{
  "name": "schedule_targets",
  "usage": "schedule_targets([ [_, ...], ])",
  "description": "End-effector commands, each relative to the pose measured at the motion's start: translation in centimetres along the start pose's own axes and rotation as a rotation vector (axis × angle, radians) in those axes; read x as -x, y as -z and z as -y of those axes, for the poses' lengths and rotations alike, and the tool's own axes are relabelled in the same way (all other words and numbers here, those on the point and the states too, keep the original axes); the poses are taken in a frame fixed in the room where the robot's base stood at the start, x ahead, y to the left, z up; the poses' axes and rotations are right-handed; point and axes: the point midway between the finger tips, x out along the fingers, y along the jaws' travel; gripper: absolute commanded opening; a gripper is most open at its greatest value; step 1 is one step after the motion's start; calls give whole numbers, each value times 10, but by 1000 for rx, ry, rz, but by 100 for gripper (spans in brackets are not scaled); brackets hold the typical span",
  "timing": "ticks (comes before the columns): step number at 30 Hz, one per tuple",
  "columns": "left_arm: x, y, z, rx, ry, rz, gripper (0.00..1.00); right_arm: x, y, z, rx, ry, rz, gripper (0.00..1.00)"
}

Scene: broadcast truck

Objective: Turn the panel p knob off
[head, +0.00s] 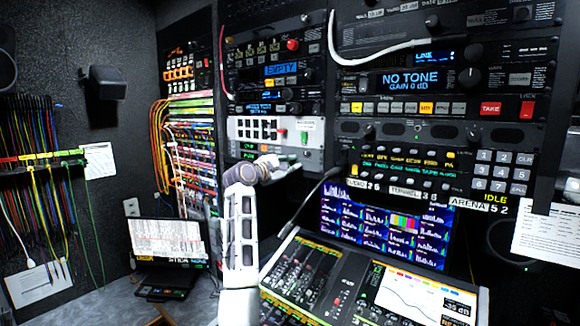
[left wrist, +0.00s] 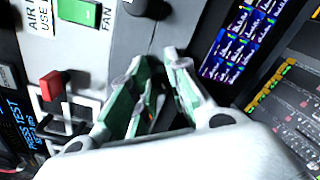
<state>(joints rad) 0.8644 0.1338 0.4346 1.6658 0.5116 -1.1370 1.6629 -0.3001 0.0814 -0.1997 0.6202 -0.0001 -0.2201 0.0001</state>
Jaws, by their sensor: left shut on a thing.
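The grey-white panel (head: 310,160) stands low in the middle rack in the head view, and its face fills the middle top of the left wrist view (left wrist: 160,35). My left gripper (head: 292,162) is up against this panel, below its red button. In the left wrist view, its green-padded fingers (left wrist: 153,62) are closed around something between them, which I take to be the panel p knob. The fingers mostly hide it, so its turned position cannot be read. My right gripper is not in view.
A monitor (head: 385,230) and mixing desk (head: 370,290) stand right of my arm. A laptop (head: 167,242) is at left.

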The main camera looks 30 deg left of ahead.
Motion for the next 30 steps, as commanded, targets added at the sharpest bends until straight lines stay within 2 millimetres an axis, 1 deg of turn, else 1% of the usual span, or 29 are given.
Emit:
schedule_targets([
  [2,0,1,2,0,4,-1,0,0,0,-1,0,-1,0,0],
  [3,0,1,2,0,4,-1,19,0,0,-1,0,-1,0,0],
  [8,0,1,1,-1,3,-1,40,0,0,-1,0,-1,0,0],
  [22,2,0,0,-1,0,0,40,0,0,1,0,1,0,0],
  [26,8,0,0,-1,-1,1,40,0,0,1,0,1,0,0],
  [30,19,0,0,-1,0,0,40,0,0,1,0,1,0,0],
])
